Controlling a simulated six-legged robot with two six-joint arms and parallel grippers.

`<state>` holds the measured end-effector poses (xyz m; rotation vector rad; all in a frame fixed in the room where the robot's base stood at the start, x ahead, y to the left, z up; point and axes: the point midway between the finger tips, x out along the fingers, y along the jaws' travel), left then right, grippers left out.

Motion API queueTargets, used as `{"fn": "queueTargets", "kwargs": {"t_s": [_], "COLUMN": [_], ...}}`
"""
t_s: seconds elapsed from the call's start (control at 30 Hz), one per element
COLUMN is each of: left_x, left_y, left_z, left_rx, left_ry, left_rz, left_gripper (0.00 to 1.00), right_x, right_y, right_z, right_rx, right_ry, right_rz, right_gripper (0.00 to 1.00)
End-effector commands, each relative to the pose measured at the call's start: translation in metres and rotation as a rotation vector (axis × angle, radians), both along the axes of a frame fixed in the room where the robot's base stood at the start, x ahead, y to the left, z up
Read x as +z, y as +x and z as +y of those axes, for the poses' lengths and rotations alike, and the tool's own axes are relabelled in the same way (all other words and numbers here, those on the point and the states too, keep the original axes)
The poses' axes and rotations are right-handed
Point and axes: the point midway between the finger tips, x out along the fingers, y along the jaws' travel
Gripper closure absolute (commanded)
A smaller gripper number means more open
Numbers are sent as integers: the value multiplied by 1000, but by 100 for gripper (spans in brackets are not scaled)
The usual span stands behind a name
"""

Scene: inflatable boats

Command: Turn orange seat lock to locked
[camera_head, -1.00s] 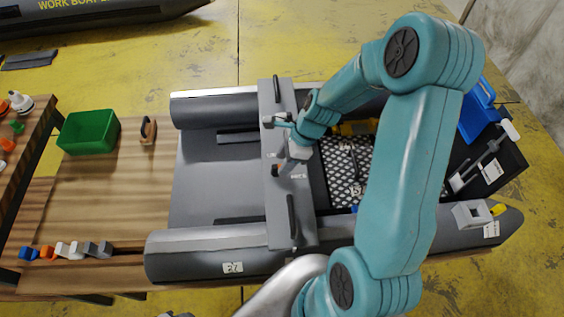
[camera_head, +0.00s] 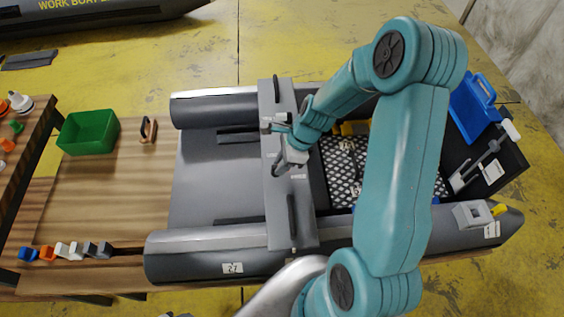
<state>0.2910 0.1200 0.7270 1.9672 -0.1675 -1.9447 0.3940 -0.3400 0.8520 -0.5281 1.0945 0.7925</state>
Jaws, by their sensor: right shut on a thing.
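The grey seat board (camera_head: 277,212) lies across the grey inflatable boat (camera_head: 205,240), with a dark handle near each end. The orange seat lock sits near the middle of the board. My right gripper (camera_head: 279,168) is down at that spot, shut on the lock, and its fingers and wrist hide nearly all of it. Which way the lock is turned cannot be told. A small pale label (camera_head: 298,177) shows on the board beside the gripper. My left gripper is not in view.
A grey fitting (camera_head: 275,124) stands on the board just behind the gripper. A green bin (camera_head: 90,131), a small handled tool (camera_head: 149,129) and several coloured clips (camera_head: 62,250) lie on the wooden table (camera_head: 110,195). A blue container (camera_head: 473,108) is at right.

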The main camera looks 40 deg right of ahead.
Motion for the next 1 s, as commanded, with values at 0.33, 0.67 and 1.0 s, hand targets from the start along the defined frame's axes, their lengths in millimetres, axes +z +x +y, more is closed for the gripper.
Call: {"fn": "queueTargets", "kwargs": {"t_s": [0.33, 0.67, 1.0], "left_x": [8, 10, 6], "left_y": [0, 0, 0], "left_z": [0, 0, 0], "left_rx": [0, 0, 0], "left_ry": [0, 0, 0], "left_rz": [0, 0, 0], "left_gripper": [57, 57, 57], "right_x": [3, 2, 1], "right_y": [5, 11, 17], "right_z": [-3, -4, -4], "right_rx": [216, 530, 854], "right_ry": [-2, -2, -3], "right_rz": [-2, -3, -5], "right_gripper": [100, 100, 100]}}
